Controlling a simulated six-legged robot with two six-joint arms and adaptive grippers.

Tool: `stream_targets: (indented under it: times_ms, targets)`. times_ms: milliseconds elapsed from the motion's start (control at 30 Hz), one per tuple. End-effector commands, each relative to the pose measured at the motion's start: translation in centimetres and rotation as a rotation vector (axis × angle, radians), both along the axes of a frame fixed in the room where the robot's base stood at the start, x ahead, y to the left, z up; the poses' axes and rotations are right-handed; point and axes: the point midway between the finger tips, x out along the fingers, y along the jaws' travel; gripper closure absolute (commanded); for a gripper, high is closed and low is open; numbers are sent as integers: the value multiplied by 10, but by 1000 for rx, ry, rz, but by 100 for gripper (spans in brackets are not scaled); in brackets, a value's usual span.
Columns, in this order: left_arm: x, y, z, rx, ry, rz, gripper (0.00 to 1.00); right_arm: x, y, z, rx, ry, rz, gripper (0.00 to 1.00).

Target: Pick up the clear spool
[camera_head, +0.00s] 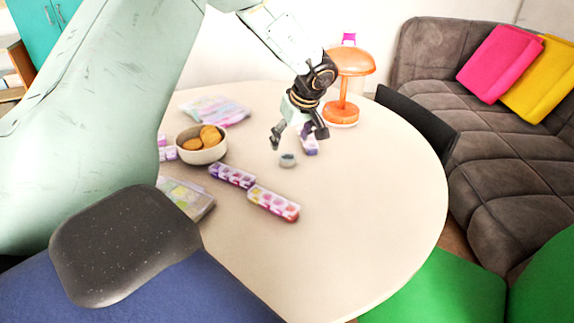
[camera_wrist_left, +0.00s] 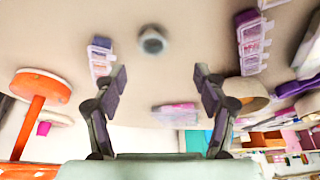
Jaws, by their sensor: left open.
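The clear spool (camera_head: 288,160) is a small greyish round piece standing on the pale table. In the left wrist view the spool (camera_wrist_left: 152,41) shows as a grey ring with a dark centre, ahead of the fingertips and between their lines. My left gripper (camera_head: 296,139) is open and empty, just above and behind the spool in the head view. Its two spread fingers also show in the left wrist view (camera_wrist_left: 159,76). The spool is apart from both fingers. My right gripper is in neither view.
Bead boxes (camera_head: 274,203) lie in front of the spool, and a small purple box (camera_head: 309,144) lies close beside the right finger. A bowl (camera_head: 203,155) of round brown items stands left. An orange lamp (camera_head: 341,113) stands behind. The table's front right is clear.

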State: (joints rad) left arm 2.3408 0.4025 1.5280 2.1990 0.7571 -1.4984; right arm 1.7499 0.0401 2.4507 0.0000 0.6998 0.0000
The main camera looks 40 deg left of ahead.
Motion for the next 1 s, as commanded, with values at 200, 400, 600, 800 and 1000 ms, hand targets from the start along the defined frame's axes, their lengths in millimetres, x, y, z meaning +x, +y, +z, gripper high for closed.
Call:
stream_targets:
  times_ms: [200,400,600,800,1000]
  targets:
    - [4,9,-22,0,2,1,28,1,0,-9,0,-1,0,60]
    - [10,13,-39,0,1,2,28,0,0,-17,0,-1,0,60]
    - [16,21,-67,0,2,1,28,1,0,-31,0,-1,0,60]
    - [18,24,-71,0,0,0,28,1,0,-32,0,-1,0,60]
    - [17,23,-71,0,0,0,37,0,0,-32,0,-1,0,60]
